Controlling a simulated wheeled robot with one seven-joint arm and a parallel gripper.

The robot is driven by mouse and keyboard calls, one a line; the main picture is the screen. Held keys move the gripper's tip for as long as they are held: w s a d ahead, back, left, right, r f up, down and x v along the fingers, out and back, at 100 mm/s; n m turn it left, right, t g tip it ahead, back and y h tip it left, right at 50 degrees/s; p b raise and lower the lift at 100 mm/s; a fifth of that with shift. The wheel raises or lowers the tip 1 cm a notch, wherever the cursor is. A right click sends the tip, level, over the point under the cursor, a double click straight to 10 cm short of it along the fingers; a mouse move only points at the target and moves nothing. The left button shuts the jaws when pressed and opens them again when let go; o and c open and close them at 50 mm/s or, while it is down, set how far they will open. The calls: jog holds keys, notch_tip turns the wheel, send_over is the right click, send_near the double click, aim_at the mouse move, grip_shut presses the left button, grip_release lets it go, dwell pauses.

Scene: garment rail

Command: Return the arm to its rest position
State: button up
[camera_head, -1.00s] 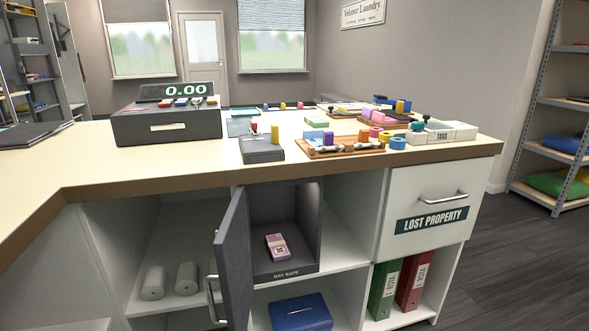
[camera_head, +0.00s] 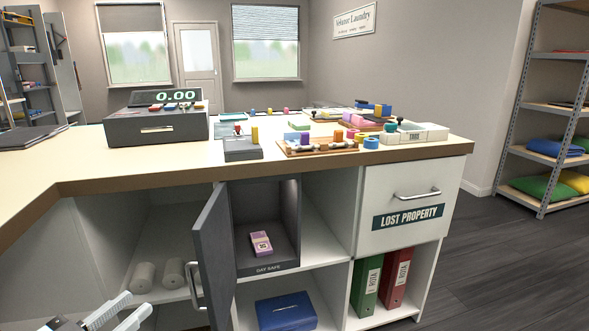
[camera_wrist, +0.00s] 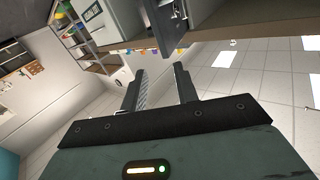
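My gripper (camera_head: 118,314) shows at the bottom left of the head view, low in front of the counter's open shelves. In the wrist view its two fingers (camera_wrist: 158,88) stand apart with nothing between them, so it is open and empty. The wrist view is tilted and shows the room's ceiling, shelving and the counter's edge. The rest of my arm is out of the head view.
The counter (camera_head: 90,165) stands ahead. The day safe's grey door (camera_head: 214,258) hangs open towards me, near my gripper. A purple bundle (camera_head: 261,243) lies inside the safe. A blue box (camera_head: 286,312) sits below. Floor (camera_head: 500,260) at right is clear.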

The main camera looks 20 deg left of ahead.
jog(key=w+a+r+n+g+y+b, duration=0.1)
jog(key=w+r+n+y, duration=0.1)
jog(key=w+r+y, duration=0.3)
jog(key=w+a+r+n+g+y+b, duration=0.1)
jog(key=w+a+r+n+y+b, duration=0.2)
jog(key=w, duration=0.4)
jog(key=w+d+n+g+y, duration=0.2)
jog(key=d+n+g+y, duration=0.25)
jog(key=d+g, duration=0.2)
jog(key=s+d+f+g+h+b, duration=0.25)
jog(key=s+d+f, duration=0.3)
jog(key=d, duration=0.95)
jog(key=s+d+f+g+h+b, duration=0.1)
jog(key=s+d+f+g+h, duration=0.4)
jog(key=d, duration=1)
jog(key=s+d+f+g+h+b, duration=0.2)
jog(key=s+d+f, duration=0.35)
jog(key=d, duration=0.95)
notch_tip(320, 180, up, 27)
jog(key=s+p, duration=0.1)
jog(key=p, duration=2.6)
jog(key=shift+d+r+n+h, duration=0.2)
jog(key=shift+d+n+h, duration=0.1)
jog(key=shift+d+n, duration=0.05)
